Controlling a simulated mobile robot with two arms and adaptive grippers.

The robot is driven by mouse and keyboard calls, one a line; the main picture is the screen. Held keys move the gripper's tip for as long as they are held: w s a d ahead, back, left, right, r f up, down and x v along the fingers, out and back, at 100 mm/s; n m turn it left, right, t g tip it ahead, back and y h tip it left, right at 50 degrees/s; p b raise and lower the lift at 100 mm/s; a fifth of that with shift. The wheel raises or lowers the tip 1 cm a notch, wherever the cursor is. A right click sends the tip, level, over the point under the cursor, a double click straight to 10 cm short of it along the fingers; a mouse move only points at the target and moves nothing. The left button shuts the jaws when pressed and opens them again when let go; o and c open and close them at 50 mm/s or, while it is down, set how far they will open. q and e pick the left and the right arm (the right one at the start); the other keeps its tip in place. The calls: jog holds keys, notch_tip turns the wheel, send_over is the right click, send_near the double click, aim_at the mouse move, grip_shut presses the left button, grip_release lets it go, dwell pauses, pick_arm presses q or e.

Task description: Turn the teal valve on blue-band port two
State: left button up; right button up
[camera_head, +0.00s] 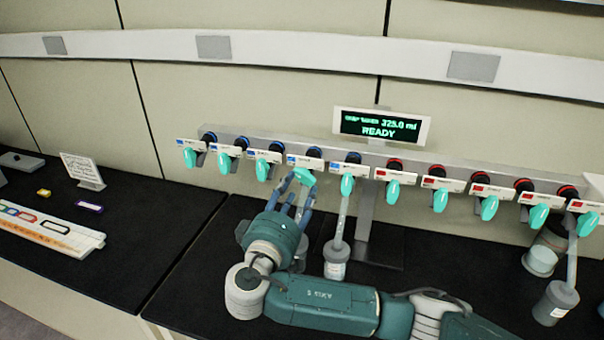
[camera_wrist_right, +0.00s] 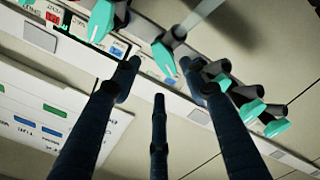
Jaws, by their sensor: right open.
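Several teal valves hang from a row of ports on a metal rail (camera_head: 330,152); blue-band ports are on the left, red-band ports on the right. My right gripper (camera_head: 298,192) is open, its fingers pointing up at a teal valve (camera_head: 305,176) on a blue-band port, second from the right end of the blue group. In the right wrist view this valve (camera_wrist_right: 163,58) shows between the spread fingers (camera_wrist_right: 160,75); contact cannot be told. The neighbouring blue-band valve (camera_head: 347,185) hangs just right. Port numbers are too small to read. My left gripper is out of view.
Another flask (camera_head: 556,302) is at the far right. A display (camera_head: 381,126) reading READY stands above the rail.

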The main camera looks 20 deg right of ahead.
aim_at(304, 178)
jog(key=p+x, duration=0.1)
jog(key=x, duration=0.2)
jog(key=shift+w+d, duration=0.25)
jog(key=shift+d, duration=0.05)
jog(key=shift+w+d+f, duration=0.1)
jog(key=shift+w+d, duration=0.25)
jog(key=shift+w, duration=0.2)
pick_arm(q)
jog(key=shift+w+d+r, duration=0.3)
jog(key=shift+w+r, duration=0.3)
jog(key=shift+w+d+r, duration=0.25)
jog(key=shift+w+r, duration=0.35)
pick_arm(e)
jog(key=shift+w, duration=0.1)
